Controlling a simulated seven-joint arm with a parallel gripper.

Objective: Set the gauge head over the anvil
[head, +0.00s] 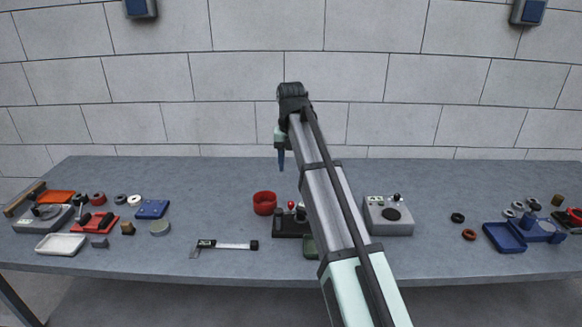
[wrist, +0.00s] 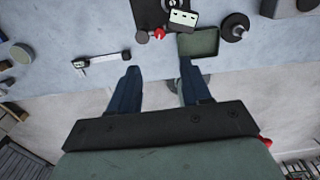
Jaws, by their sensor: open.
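A black-based bench device (head: 288,227) with red-tipped knobs stands mid-table, partly hidden by my arm in the head view. In the wrist view its dark base (wrist: 147,12) is cut by the top edge, with a red ball (wrist: 160,34) at its front. A small pale box with a dark-marked face (wrist: 183,18), possibly the gauge head, sits at the base's right side. I cannot make out the anvil. My gripper (wrist: 160,68) is open and empty, fingers apart. In the head view it (head: 281,162) hangs well above the table, its fingers seen edge-on.
A green tray (wrist: 199,43) lies in front of the device, and a caliper (head: 228,245) to its left. A red cup (head: 264,203) stands behind left, a grey box unit (head: 389,216) to the right. Small parts crowd both table ends.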

